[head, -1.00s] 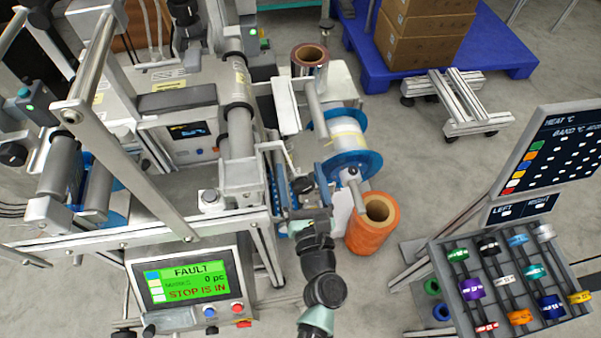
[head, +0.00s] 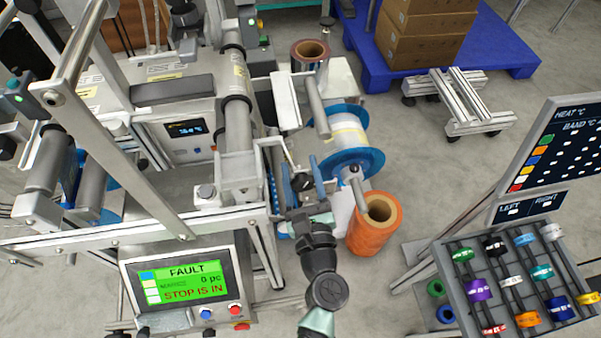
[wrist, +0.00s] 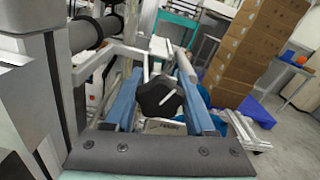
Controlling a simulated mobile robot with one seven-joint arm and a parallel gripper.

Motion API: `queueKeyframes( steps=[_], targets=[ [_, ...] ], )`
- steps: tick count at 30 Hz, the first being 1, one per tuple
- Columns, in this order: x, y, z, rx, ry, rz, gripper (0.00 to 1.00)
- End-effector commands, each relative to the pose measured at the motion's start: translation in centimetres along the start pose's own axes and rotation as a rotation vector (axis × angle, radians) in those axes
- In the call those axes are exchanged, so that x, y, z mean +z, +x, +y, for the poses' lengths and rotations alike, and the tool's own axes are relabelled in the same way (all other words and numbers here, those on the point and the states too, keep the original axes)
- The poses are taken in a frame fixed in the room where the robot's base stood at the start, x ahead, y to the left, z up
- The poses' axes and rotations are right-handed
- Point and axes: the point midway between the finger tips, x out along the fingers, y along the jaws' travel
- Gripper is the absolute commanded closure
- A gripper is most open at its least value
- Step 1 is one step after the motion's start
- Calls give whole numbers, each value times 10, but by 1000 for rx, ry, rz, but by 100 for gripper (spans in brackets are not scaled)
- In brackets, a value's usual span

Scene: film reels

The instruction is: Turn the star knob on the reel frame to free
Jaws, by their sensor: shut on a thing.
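A small label plate (wrist: 165,127) shows below the knob, too small to read. In the head view my gripper (head: 297,187) is at the right end of the reel frame, beside the blue-flanged reel (head: 350,145). The knob is small and dark there, between the fingers.
An orange roll (head: 372,235) stands on the floor right of my arm. The machine's screen (head: 185,280) reads FAULT and STOP IS IN. A rack of coloured rolls (head: 470,330) is at the right. A blue pallet (head: 510,50) with boxes is behind.

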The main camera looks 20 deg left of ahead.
Motion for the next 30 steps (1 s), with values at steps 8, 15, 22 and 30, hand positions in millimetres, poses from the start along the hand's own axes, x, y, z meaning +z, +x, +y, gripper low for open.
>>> queueKeyframes(
  steps=[8,15,22,30],
  targets=[
    [0,0,0,0,-5,2,44],
    [0,0,0,0,-3,2,15],
    [0,-2,0,0,-3,2,15],
    [-1,-39,0,-4,-1,5,15]
  ],
)
